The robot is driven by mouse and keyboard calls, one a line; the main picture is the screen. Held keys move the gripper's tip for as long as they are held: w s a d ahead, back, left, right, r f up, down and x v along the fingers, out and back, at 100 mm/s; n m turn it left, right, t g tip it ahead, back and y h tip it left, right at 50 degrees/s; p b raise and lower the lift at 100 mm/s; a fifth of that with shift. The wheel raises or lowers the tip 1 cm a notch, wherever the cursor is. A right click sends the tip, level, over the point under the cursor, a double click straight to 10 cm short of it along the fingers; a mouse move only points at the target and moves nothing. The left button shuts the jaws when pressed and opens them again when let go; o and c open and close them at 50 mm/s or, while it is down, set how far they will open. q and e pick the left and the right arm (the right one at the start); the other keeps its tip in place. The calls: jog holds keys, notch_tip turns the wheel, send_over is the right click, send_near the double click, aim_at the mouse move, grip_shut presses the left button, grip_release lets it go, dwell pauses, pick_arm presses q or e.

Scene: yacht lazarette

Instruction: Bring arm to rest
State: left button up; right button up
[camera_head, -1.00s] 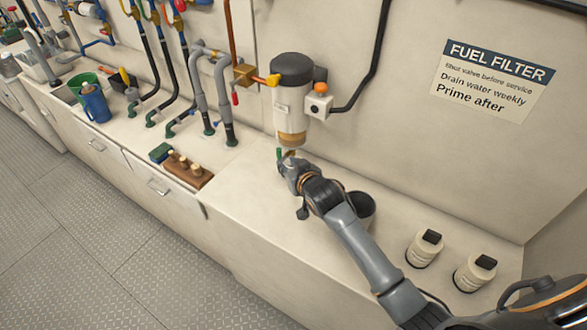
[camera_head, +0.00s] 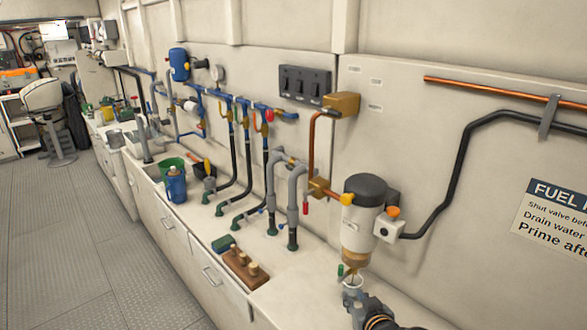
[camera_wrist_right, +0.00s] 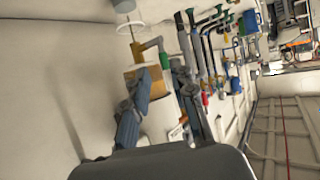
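My right gripper (camera_head: 355,300) is at the bottom of the head view, low in front of the fuel filter (camera_head: 357,224). A small pale cup (camera_head: 354,282) shows just beyond its fingers, below the filter's amber bowl (camera_head: 355,259). A thin yellowish line runs between bowl and cup. A green handle (camera_head: 340,270) is beside it. In the right wrist view, which is turned over, the two fingers (camera_wrist_right: 165,82) are apart. The amber bowl (camera_wrist_right: 142,76) and green handle (camera_wrist_right: 152,46) lie beyond them. I see nothing clearly held. My left gripper is not in view.
Grey pipes (camera_head: 292,205) and black hoses rise from the counter left of the filter. The floor (camera_head: 70,240) at left is clear.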

jog(key=s+f+g, duration=0.2)
jog(key=s+g, duration=0.1)
jog(key=s, duration=0.8)
jog(key=s+d+f+n+g, duration=0.1)
jog(key=s+f+g, duration=0.15)
jog(key=s, duration=0.85)
jog(key=s+f+g, duration=0.1)
jog(key=s+g, duration=0.3)
jog(key=s, duration=0.7)
notch_tip(320, 180, down, 32)
jog(key=b, duration=0.6)
jog(key=s+d+f+g+b, duration=0.1)
jog(key=s+f+b, duration=0.1)
jog(key=s+f, duration=0.6)
jog(key=s+d+f+g+b, duration=0.1)
jog(key=s+d+f+b, duration=0.1)
jog(key=s+f, duration=0.7)
notch_tip(320, 180, down, 4)
jog(key=shift+s+r+h, duration=0.1)
jog(key=shift+s+h, duration=0.15)
jog(key=shift+h, duration=0.15)
